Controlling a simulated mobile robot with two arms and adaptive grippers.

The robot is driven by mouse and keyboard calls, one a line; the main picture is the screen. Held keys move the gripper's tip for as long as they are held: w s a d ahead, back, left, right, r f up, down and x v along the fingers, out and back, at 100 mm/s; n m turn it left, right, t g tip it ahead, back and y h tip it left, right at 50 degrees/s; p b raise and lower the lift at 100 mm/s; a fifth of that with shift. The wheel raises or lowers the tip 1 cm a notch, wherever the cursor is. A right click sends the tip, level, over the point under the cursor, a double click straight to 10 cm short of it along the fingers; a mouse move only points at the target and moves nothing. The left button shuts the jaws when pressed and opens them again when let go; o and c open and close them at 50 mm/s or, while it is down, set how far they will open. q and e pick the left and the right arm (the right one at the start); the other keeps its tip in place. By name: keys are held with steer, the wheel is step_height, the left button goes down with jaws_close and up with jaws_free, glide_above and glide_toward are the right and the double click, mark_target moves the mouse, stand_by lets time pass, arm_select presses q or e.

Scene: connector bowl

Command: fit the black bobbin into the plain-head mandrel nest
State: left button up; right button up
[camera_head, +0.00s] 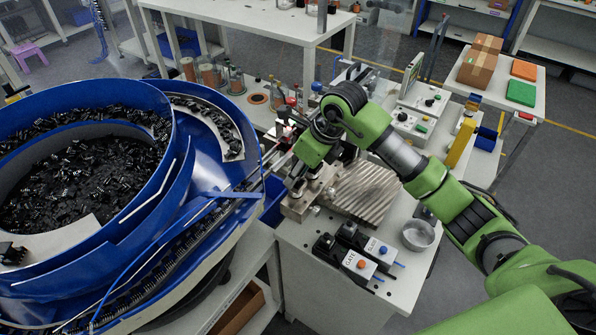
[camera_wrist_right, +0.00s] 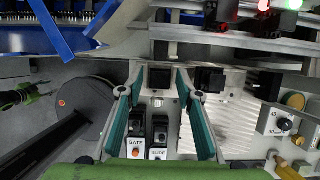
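My right gripper (camera_head: 296,184) is low over the metal fixture beside the feeder bowl. In the right wrist view its two teal-padded fingers (camera_wrist_right: 160,82) stand apart. A small dark square piece (camera_wrist_right: 160,77) shows between the fingertips, with a gap visible on each side. It may be the black bobbin or part of a nest; I cannot tell which. A second black block (camera_wrist_right: 209,79) sits to the right, outside the fingers, on the silver fixture. Which nest has the plain-head mandrel cannot be made out.
The blue-rimmed feeder bowl (camera_head: 177,190), full of black parts, fills the left side. A ribbed metal plate (camera_head: 363,191) lies right of the fixture. Switch boxes labelled GATE (camera_head: 357,264) and a second one stand in front, near a round metal dish (camera_head: 418,235).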

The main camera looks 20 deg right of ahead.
steer(key=b+v, duration=0.2)
steer(key=v, duration=1)
steer(key=shift+s, duration=0.1)
